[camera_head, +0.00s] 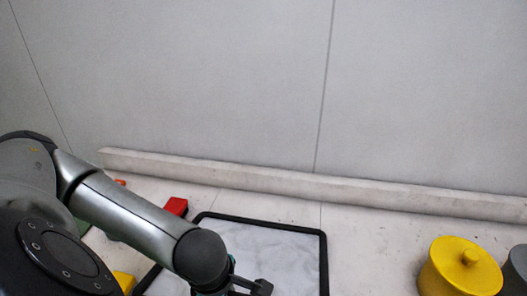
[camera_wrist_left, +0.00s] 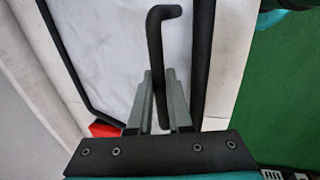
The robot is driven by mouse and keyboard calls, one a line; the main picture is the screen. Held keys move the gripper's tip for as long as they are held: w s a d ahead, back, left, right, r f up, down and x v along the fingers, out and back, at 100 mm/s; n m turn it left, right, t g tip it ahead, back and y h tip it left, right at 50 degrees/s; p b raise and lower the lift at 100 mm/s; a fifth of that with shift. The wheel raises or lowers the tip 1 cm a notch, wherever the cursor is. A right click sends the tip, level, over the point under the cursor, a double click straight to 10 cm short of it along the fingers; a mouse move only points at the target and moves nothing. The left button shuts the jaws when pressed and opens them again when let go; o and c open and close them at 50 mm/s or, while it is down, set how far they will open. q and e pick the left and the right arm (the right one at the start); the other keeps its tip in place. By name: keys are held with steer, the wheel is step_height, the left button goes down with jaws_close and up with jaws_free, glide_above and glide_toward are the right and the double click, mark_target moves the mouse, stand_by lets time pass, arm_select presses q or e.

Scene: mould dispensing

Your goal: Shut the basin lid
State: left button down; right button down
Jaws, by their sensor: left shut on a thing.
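The basin lid is probably the white marbled panel with a black frame (camera_head: 285,252), at the bottom middle of the head view. In the left wrist view its marbled face (camera_wrist_left: 105,45) fills the upper middle. A bent black handle (camera_wrist_left: 156,45) stands out over the panel there. My left gripper (camera_wrist_left: 157,80) is shut on this handle, with a grey finger on each side. In the head view the left gripper (camera_head: 252,287) is partly cut off by the bottom edge. The panel's near part is out of frame, and I cannot tell how far it is tilted. My right gripper is not in view.
A yellow lidded pot (camera_head: 460,268) stands at the right, with a grey one (camera_head: 517,268) beside it. A red block (camera_head: 176,207) lies left of the frame. A pale ledge (camera_head: 300,183) runs along the wall. A green surface (camera_wrist_left: 285,85) shows in the wrist view.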

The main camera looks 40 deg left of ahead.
arm_select(q)
steer(key=shift+s+d+f+b, duration=0.1)
steer(key=shift+s+f+b, duration=0.1)
steer(key=shift+f+b, duration=0.35)
steer(key=shift+s+d+f+b, duration=0.15)
steer(key=shift+s+f+b, duration=0.1)
steer(key=shift+f, duration=0.55)
steer(key=shift+s+d+f+b, duration=0.1)
steer(key=shift+s+f+b, duration=0.1)
steer(key=shift+f+b, duration=0.35)
steer(key=shift+f, duration=0.15)
steer(key=f+b, duration=0.2)
steer(key=s+f+b, duration=0.1)
steer(key=f, duration=0.1)
steer(key=shift+d+f, duration=0.1)
steer(key=shift+d, duration=0.15)
jaws_free()
